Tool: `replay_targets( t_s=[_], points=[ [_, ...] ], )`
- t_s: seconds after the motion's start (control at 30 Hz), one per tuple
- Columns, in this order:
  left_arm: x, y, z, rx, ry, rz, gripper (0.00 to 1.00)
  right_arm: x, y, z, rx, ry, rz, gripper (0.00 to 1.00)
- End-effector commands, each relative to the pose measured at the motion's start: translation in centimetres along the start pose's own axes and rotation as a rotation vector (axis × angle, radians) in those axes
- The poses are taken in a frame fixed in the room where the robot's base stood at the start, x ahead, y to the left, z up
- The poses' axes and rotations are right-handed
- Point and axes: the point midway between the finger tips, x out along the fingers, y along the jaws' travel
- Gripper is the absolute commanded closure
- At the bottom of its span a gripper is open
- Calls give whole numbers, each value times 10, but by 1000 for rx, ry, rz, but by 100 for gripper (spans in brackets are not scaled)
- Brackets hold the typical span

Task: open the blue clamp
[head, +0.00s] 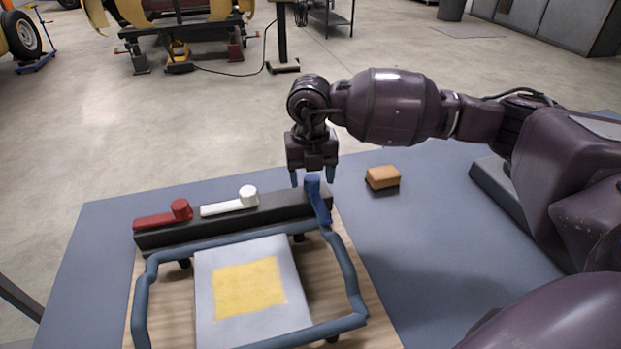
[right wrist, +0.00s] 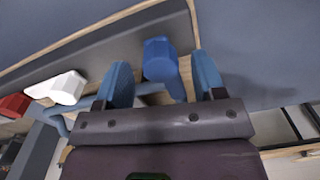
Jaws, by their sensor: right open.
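The blue clamp (head: 318,200) sits at the right end of a dark bar (head: 240,219). Its lever points toward the front of the table, while the red clamp (head: 165,215) and the white clamp (head: 230,203) have levers lying along the bar. My right gripper (head: 312,182) is open above and just behind the blue clamp. My left gripper is not in view.
A blue tubular frame (head: 350,270) surrounds a grey plate with a yellow square (head: 249,287) on a wooden board. An orange-brown block (head: 382,177) lies right of the clamp. The blue-grey table (head: 440,250) is otherwise clear on the right.

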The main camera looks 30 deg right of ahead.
Motion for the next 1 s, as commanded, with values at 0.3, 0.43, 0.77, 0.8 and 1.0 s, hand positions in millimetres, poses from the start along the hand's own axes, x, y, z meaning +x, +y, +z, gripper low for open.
replay_targets(
  t_s=[0.3,0.43,0.77,0.8,1.0],
  points=[
    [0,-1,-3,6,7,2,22,11,0,0,0,-1,0,37],
    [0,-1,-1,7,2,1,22,10,0,0,0,-1,1,37],
    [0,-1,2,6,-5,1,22,10,0,0,0,-1,0,84],
    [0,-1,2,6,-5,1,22,10,0,0,0,-1,0,90],
    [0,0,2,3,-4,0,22,10,0,0,2,-1,0,100]
  ],
)
